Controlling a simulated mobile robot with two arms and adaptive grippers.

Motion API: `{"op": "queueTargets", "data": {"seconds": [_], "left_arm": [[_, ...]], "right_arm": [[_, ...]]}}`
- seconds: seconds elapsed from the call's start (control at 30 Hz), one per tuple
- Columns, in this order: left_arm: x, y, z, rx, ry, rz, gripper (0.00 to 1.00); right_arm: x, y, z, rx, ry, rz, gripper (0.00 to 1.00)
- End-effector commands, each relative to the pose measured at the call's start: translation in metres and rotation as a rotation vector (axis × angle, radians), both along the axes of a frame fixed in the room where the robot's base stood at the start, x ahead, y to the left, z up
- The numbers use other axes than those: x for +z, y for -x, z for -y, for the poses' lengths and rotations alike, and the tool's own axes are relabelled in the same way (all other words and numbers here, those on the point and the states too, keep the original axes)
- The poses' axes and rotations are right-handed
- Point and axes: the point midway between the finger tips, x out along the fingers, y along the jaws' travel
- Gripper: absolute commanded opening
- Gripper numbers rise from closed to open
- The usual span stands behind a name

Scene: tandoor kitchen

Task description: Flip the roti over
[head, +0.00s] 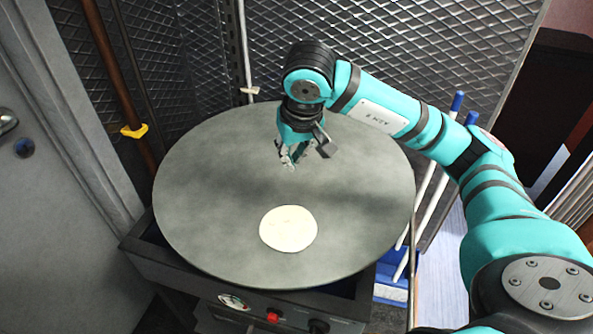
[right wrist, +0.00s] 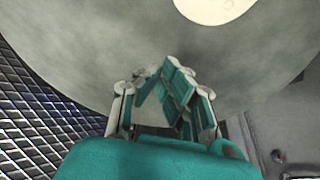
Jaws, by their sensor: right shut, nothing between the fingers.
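The roti (head: 288,229) is a pale round disc lying flat on the large grey round griddle (head: 215,190), toward its front. The roti also shows at the top edge of the right wrist view (right wrist: 215,6), partly cut off. My right gripper (head: 290,166) is above the far half of the griddle, behind the roti and apart from it. Its fingers point down and are shut with nothing between them. In the right wrist view the gripper (right wrist: 155,75) shows its fingertips close together over bare griddle. My left gripper is not in view.
The griddle sits on a dark stove with a gauge (head: 234,302) and a red knob (head: 273,317) in front. Mesh walls (head: 400,40) stand close behind. A grey door (head: 50,180) is at left. White rods with blue ends (head: 440,185) stand at the right. Most of the griddle is bare.

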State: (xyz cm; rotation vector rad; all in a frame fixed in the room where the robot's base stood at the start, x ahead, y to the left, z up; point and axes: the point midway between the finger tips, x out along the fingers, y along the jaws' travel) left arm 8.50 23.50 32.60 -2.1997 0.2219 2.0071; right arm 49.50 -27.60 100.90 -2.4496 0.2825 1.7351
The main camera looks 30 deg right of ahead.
Motion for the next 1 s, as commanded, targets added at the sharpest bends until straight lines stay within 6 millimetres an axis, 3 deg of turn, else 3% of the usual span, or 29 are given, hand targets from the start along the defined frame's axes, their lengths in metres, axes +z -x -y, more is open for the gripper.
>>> {"op": "queueTargets", "data": {"seconds": [0.43, 0.7, 1.0], "left_arm": [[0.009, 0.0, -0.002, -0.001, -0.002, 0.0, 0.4], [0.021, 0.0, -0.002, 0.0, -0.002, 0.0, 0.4], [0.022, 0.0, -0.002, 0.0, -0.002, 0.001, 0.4]], "right_arm": [[-0.086, -0.027, 0.006, -0.002, -0.004, -0.006, 0.0], [-0.085, 0.005, -0.001, -0.001, -0.004, -0.003, 0.0], [-0.085, 0.01, -0.003, -0.002, -0.004, -0.001, 0.0]]}}
